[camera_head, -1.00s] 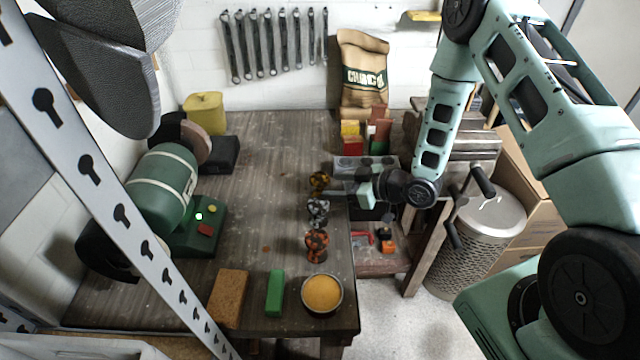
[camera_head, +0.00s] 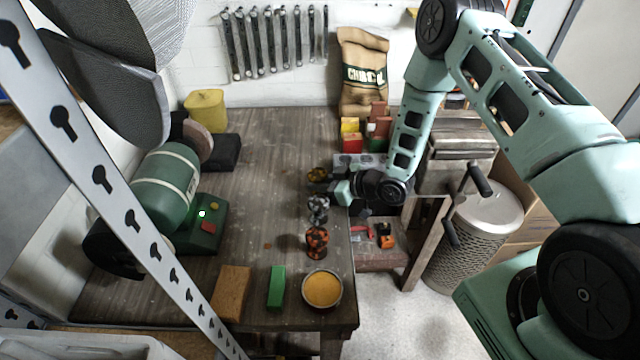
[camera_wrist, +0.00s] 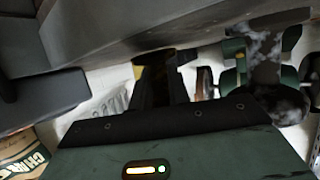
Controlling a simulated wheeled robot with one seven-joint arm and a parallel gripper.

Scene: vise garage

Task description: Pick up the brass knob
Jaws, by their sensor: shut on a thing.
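The brass knob (camera_head: 318,174), dark with yellow-gold patches, is at the back of a row of three knobs near the bench's right edge. My gripper (camera_head: 332,183) reaches in from the right and is shut on it. In the wrist view my gripper's dark fingers (camera_wrist: 160,80) close around a dark piece with a yellow edge, the brass knob (camera_wrist: 139,68); most of it is hidden. I cannot tell whether the knob is clear of the bench.
A grey marbled knob (camera_head: 318,208) stands close in front, then an orange-and-black knob (camera_head: 317,242). A tin of yellow paste (camera_head: 322,289), a green block (camera_head: 276,288) and a brown block (camera_head: 231,292) lie at the front. A green bench grinder (camera_head: 165,187) stands left; the bench middle is clear.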

